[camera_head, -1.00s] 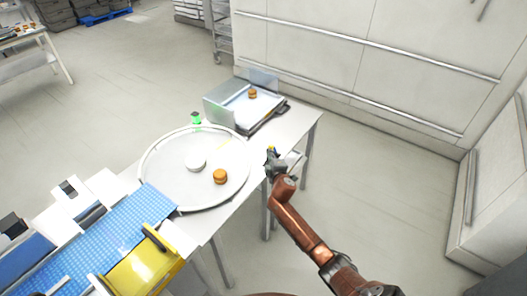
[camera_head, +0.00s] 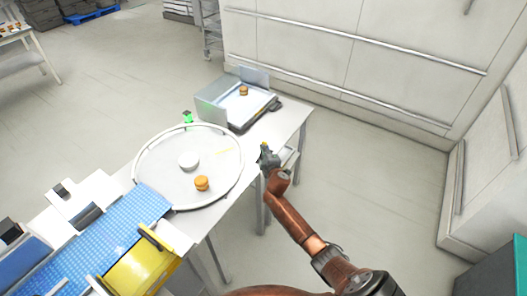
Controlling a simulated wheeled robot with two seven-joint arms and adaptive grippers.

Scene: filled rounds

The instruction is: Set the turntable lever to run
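The round turntable (camera_head: 160,187) has a pale rim and a white hub (camera_head: 189,160) at its middle. One round orange-brown bun (camera_head: 202,183) sits on it, in front of the hub. My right gripper (camera_head: 266,151) is at the table's right edge, to the right of the turntable and apart from its rim. A small yellow spot (camera_head: 264,144) shows at its fingertips; I cannot tell whether it is the lever's tip. The lever is not clearly made out, and the gripper may hide it. The finger gap is too small to read. My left gripper is out of view.
A tray (camera_head: 232,113) with raised metal walls holds another bun (camera_head: 243,90) behind the turntable. A small green-topped item (camera_head: 187,117) stands by the rim. A blue belt (camera_head: 105,238) and yellow machine part (camera_head: 139,269) are at lower left. Floor right of the table is clear.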

